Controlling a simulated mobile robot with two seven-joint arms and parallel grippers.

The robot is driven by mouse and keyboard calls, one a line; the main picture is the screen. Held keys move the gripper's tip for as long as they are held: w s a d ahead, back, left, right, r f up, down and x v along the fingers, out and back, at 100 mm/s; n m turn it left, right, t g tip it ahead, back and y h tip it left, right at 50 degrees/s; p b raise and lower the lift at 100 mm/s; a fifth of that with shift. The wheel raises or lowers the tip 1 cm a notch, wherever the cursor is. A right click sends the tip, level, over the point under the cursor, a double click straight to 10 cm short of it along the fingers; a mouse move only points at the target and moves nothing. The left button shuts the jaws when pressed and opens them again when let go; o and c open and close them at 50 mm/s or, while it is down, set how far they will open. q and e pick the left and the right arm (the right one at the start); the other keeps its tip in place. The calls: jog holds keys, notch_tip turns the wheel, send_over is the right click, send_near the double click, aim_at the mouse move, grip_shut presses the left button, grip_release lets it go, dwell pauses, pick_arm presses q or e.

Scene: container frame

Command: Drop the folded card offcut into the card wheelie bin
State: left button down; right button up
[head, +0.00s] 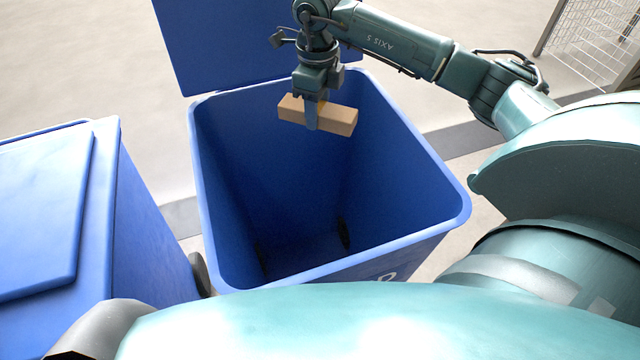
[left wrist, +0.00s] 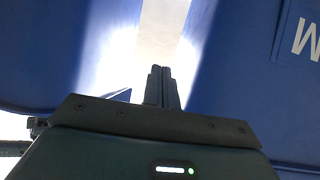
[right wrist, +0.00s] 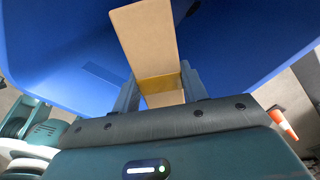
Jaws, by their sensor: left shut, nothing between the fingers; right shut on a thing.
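The card offcut (head: 338,119) is a small tan block-like piece. My right gripper (head: 314,122) is shut on it and holds it over the open blue wheelie bin (head: 455,205), towards the far side of its mouth. The offcut also shows between the right fingers in the right wrist view (right wrist: 146,42), with a yellowish band near the fingers. The bin's lid (head: 225,45) hangs open at the far side. The bin looks empty inside, with two dark marks low down. My left gripper (left wrist: 162,85) is shut and empty, between blue bin walls in the left wrist view; it is not seen in the head view.
A second blue bin (head: 40,220) with its lid closed stands at the left, close beside the open one. A wire mesh cage (head: 598,40) stands at the far right. An orange cone (right wrist: 284,124) shows in the right wrist view. Pale floor lies beyond the bins.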

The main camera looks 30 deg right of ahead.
notch_tip(320, 180, down, 2)
jog(key=shift+f+b, duration=0.2)
jog(key=shift+b, duration=0.3)
pick_arm(q)
jog(key=shift+w+d+f, duration=0.15)
jog(key=shift+w+d, duration=0.05)
jog(key=shift+d, duration=0.1)
jog(key=shift+w+a, duration=0.1)
jog(key=shift+w, duration=0.05)
pick_arm(e)
jog(key=o, duration=1)
jog(key=shift+o, duration=0.2)
jog(key=shift+r, duration=0.15)
notch_tip(320, 180, up, 12)
jog(key=shift+w+r, duration=0.1)
jog(key=shift+r, duration=0.4)
jog(key=shift+r, duration=0.1)
